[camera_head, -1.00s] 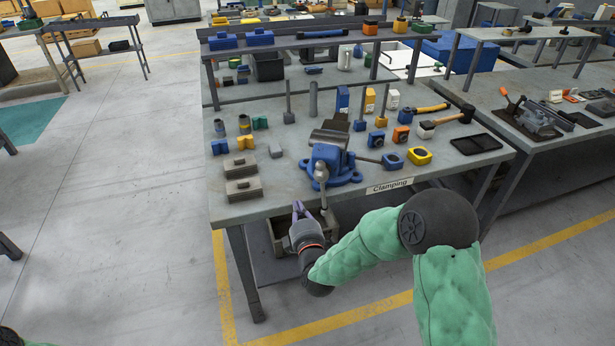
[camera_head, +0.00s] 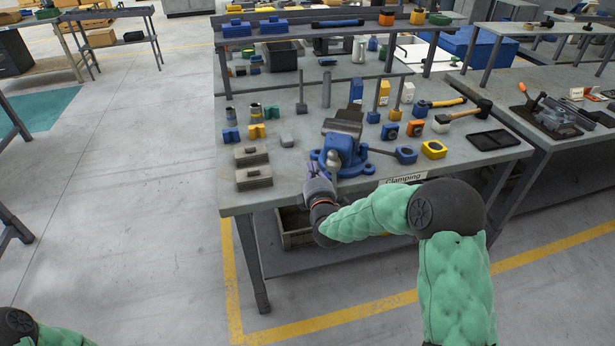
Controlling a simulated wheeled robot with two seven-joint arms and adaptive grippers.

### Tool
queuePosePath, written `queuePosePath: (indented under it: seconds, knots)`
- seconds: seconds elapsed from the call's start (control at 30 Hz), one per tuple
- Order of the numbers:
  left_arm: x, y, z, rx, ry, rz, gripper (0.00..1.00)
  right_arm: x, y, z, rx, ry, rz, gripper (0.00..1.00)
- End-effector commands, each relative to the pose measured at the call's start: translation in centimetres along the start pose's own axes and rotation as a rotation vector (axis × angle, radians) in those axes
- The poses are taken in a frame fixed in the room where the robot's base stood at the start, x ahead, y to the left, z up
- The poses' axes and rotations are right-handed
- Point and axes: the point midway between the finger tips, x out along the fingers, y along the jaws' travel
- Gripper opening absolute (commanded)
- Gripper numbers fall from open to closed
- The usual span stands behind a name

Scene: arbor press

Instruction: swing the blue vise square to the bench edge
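The blue vise (camera_head: 346,150) stands on its round blue base at the front of the workbench (camera_head: 290,187). Its grey jaws (camera_head: 343,127) are toward the back and its screw end faces the front edge. The vise looks slightly angled to that edge. My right gripper (camera_head: 316,172) is at the front edge, just left of and below the vise's screw end. My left gripper is out of view; only part of my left arm shows at bottom left.
Grey blocks (camera_head: 254,177) lie left of the vise. Blue and yellow blocks (camera_head: 433,149), a hammer (camera_head: 463,115) and a black tray (camera_head: 493,139) lie to the right. A "Clamping" label (camera_head: 403,179) marks the front edge. A bin (camera_head: 296,229) sits below.

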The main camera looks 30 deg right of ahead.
Motion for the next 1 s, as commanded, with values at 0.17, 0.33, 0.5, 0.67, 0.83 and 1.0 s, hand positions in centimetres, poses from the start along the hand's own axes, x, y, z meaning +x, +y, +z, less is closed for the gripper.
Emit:
queuePosePath:
  seconds: [0.17,0.33,0.5,0.67,0.83,1.0]
  knots:
    - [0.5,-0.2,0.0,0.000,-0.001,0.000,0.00,-0.5,0.0,1.5,0.001,-0.001,0.001,0.00]
    - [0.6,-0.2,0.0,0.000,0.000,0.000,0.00,-0.7,0.1,1.9,0.001,0.000,0.001,0.00]
    - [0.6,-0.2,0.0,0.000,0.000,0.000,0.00,-0.7,0.1,1.8,0.001,0.001,0.001,0.00]
    - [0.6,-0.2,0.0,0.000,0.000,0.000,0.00,-0.7,0.1,1.8,0.002,0.001,0.001,0.00]
    - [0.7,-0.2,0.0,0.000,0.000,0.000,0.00,-0.7,0.1,1.8,0.002,0.000,0.001,0.00]
    - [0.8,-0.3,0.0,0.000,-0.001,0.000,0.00,-0.7,0.0,1.8,0.001,0.000,0.001,0.00]
